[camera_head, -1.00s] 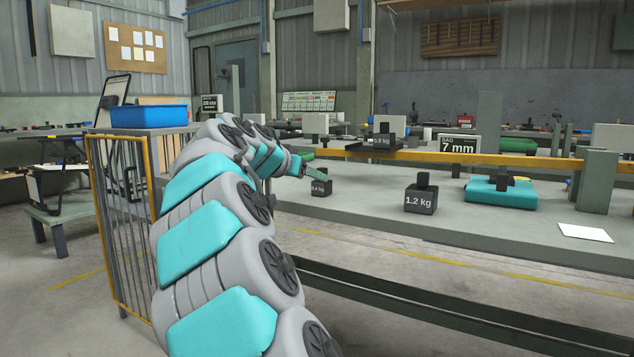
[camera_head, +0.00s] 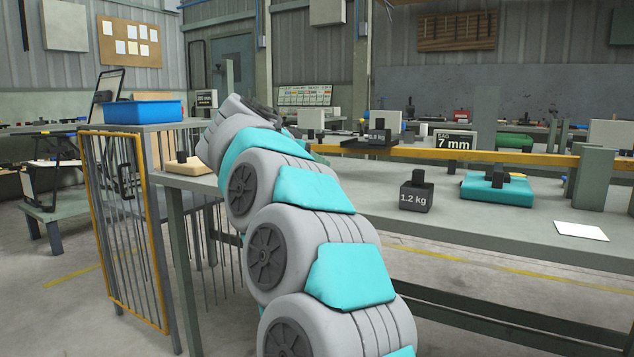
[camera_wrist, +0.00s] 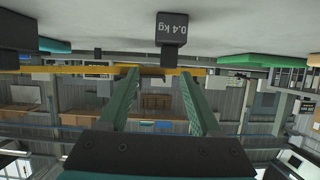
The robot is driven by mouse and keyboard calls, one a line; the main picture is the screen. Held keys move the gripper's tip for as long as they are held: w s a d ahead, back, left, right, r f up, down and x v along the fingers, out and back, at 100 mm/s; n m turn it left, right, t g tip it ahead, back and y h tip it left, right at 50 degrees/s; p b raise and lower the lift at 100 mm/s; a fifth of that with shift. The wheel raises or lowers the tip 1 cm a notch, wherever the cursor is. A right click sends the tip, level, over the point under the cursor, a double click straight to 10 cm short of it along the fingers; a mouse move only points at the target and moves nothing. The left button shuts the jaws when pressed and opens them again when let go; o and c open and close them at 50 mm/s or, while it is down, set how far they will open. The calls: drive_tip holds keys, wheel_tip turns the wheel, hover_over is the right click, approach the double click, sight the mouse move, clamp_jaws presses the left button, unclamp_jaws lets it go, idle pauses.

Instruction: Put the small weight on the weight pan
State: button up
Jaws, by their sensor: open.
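The small weight, a dark block marked 0.4 kg (camera_wrist: 172,30), stands on the bench and appears upside down in the wrist view. In the head view my arm hides it. My gripper (camera_wrist: 159,73) has two green fingers, spread open and empty; the weight's knob shows just beyond the fingertips, roughly in line with the gap. My gripper is hidden in the head view. A dark flat plate (camera_head: 352,143), probably the weight pan, is at the back of the bench beside the yellow beam, with a dark weight marked 0.8 kg (camera_head: 379,138) on it.
A larger 1.2 kg weight (camera_head: 415,198) stands on the bench right of my arm. Farther right are a teal cushion (camera_head: 480,190) with a dark block on it and a white card (camera_head: 580,231). A display (camera_head: 453,142) reads 7 mm. A yellow beam (camera_head: 470,156) crosses the bench.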

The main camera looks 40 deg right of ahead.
drive_tip(key=shift+w+f, duration=0.7)
drive_tip(key=shift+f, duration=0.25)
drive_tip(key=shift+p+x, duration=0.6)
drive_tip(key=shift+x, duration=3.25)
drive_tip(key=shift+s, duration=0.1)
drive_tip(key=shift+c, duration=0.3)
clamp_jaws()
